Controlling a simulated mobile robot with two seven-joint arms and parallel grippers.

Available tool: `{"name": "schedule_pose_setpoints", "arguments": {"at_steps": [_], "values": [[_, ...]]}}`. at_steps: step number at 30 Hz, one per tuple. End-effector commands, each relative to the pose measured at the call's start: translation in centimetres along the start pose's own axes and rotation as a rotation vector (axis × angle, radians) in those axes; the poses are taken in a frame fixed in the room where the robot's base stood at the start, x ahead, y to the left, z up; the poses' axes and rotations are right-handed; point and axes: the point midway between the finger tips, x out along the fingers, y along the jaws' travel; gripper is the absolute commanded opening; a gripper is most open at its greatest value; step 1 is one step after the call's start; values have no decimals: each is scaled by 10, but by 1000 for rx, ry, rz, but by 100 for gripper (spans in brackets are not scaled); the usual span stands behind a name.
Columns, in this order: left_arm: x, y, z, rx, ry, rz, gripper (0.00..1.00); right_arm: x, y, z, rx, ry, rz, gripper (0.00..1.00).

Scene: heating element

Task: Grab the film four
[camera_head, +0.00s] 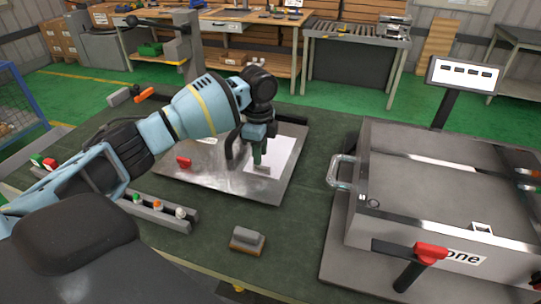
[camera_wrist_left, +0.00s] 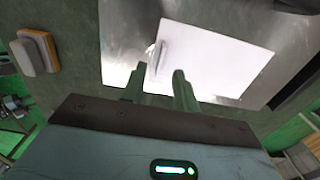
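The film, a white sheet (camera_head: 285,153), lies flat on a metal plate (camera_head: 225,182) on the green-topped table. In the left wrist view the film (camera_wrist_left: 215,58) lies beyond my fingertips, with a small pale upright tab (camera_wrist_left: 157,58) near its left edge. My left gripper (camera_head: 260,165) is above the film's near left part, pointing down and covering some of it. In the left wrist view my two green fingers (camera_wrist_left: 159,82) stand apart with an empty-looking gap. The tab appears beyond the gap; I cannot tell whether they touch. My right gripper is not in view.
A large grey heating box (camera_head: 440,190) with a clear handle and red lever (camera_head: 430,252) stands at right. A grey block with an orange-brown base (camera_head: 247,240) sits near the front. A rack with small coloured knobs (camera_head: 157,207) lies at left. A red clamp (camera_head: 183,162) sits on the plate.

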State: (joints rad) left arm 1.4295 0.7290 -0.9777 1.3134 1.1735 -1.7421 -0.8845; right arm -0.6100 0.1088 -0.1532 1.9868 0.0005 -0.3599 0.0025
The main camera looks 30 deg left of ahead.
Motion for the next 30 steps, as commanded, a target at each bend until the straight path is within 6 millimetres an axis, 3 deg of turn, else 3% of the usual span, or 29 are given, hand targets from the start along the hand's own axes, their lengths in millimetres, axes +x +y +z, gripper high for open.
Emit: {"name": "schedule_pose_setpoints", "arguments": {"at_steps": [7, 17, 24, 30], "values": [[36, 0, -2, 0, -2, 4, 30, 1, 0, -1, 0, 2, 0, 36], [42, 0, -2, 1, -1, 1, 30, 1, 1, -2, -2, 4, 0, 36], [42, 0, -2, 1, -1, 1, 1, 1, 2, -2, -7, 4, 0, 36], [42, 0, -2, 1, -1, 1, 0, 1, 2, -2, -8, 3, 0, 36]]}}
